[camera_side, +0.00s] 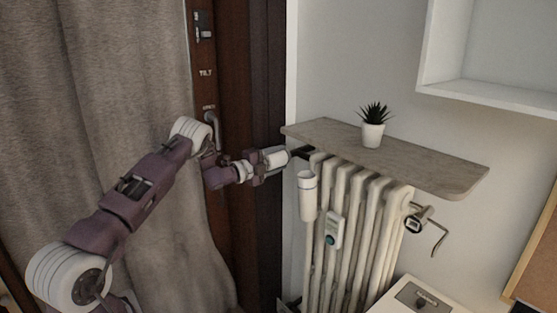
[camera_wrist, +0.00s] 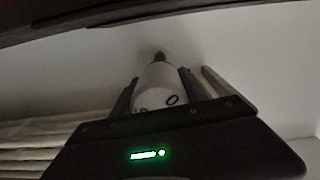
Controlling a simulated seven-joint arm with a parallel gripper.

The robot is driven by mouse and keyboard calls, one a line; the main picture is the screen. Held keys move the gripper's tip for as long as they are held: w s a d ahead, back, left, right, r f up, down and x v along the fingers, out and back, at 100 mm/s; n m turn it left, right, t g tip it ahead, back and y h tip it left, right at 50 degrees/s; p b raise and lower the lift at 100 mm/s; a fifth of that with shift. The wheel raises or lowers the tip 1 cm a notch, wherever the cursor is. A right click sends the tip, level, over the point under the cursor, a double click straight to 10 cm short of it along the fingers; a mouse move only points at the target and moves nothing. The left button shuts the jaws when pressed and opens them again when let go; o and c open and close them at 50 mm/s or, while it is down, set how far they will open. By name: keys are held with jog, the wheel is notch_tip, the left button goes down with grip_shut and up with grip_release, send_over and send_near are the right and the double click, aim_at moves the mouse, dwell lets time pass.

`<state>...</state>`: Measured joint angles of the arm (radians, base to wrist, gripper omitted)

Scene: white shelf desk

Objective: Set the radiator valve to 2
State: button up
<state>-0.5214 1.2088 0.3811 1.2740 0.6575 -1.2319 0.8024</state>
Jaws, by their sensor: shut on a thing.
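The radiator valve is a white, rounded knob. In the wrist view the knob (camera_wrist: 158,84) sits between my two dark fingers, with a dark stem beyond it. Dark marks show on its near edge, one like a 0; the full scale and the pointer are not readable. My gripper (camera_wrist: 157,88) is shut on the knob, a finger on each side. In the side view my gripper (camera_side: 262,163) reaches from the left to the white knob (camera_side: 275,157) at the radiator's upper left end, below the shelf.
The ribbed radiator (camera_side: 345,230) stands under a wooden shelf (camera_side: 430,165) with a potted plant (camera_side: 373,130). A white cylinder (camera_side: 307,195) and a small dial device (camera_side: 334,231) hang on its front. A curtain (camera_side: 130,120) hangs left.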

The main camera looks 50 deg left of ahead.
jog(key=n, duration=0.5)
jog(key=shift+n, duration=2.5)
jog(key=o, duration=1.4)
jog(key=shift+c, duration=0.2)
jog(key=s, duration=0.7)
